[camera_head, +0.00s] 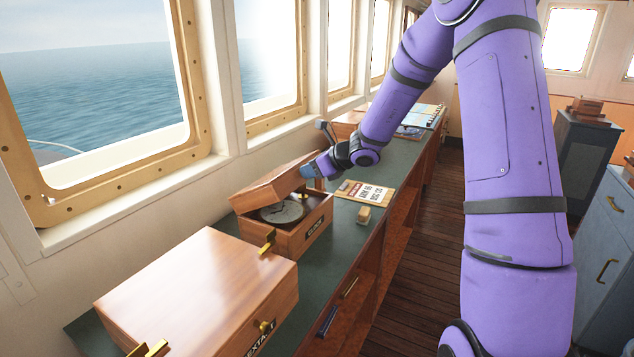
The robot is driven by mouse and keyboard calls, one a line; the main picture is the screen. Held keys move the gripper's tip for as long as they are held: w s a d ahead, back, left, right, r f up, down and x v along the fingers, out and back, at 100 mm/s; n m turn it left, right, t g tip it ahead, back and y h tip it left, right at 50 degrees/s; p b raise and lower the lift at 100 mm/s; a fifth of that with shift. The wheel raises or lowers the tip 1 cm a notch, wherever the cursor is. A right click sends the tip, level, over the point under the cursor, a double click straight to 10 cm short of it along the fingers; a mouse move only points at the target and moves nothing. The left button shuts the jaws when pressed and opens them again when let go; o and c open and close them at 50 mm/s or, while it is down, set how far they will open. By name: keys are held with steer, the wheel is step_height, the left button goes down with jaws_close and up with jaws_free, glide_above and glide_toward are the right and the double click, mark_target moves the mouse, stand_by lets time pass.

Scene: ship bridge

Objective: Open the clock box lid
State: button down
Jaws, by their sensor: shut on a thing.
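The clock box (290,235) is a small wooden box with a dark label on its front, standing on the green counter top. Its lid (268,190) is raised at a slant and partly open. A round clock face (283,212) shows inside, and a brass catch (268,243) sits at the front left corner. My gripper (309,172) is at the lid's right edge, shut on the lid. The fingertips are small here, and their exact contact is partly hidden.
A larger closed wooden box (200,285) with brass fittings stands nearer on the counter (338,262). A card (365,191) and a small wooden block (364,215) lie right of the clock box. Windows (100,90) border the left. An open book (425,115) lies farther back.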

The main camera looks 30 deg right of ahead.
steer(key=w+r, duration=0.1)
steer(key=w+a+r+g+h, duration=0.1)
steer(key=r, duration=0.1)
steer(key=shift+w+a, duration=0.1)
steer(key=shift+a, duration=0.1)
steer(key=w+a+r, duration=0.1)
steer(key=w, duration=0.1)
steer(key=w+a+r, duration=0.1)
steer(key=w+r, duration=0.1)
steer(key=shift+a+r, duration=0.15)
steer(key=shift+a, duration=0.2)
steer(key=shift+w+a+r+g+h, duration=0.15)
steer(key=shift+w+a+r+g, duration=0.15)
steer(key=shift+w, duration=0.2)
steer(key=shift+w+a+r+g+h, duration=0.15)
steer(key=shift+w+a+r+g, duration=0.05)
steer(key=shift+w+a+g, duration=0.2)
steer(key=w+a+g+h, duration=0.2)
steer(key=w+a+g, duration=0.2)
steer(key=w+a, duration=0.4)
steer(key=shift+w+a+r+h, duration=0.25)
steer(key=shift+w+h, duration=0.15)
steer(key=shift+w, duration=2.15)
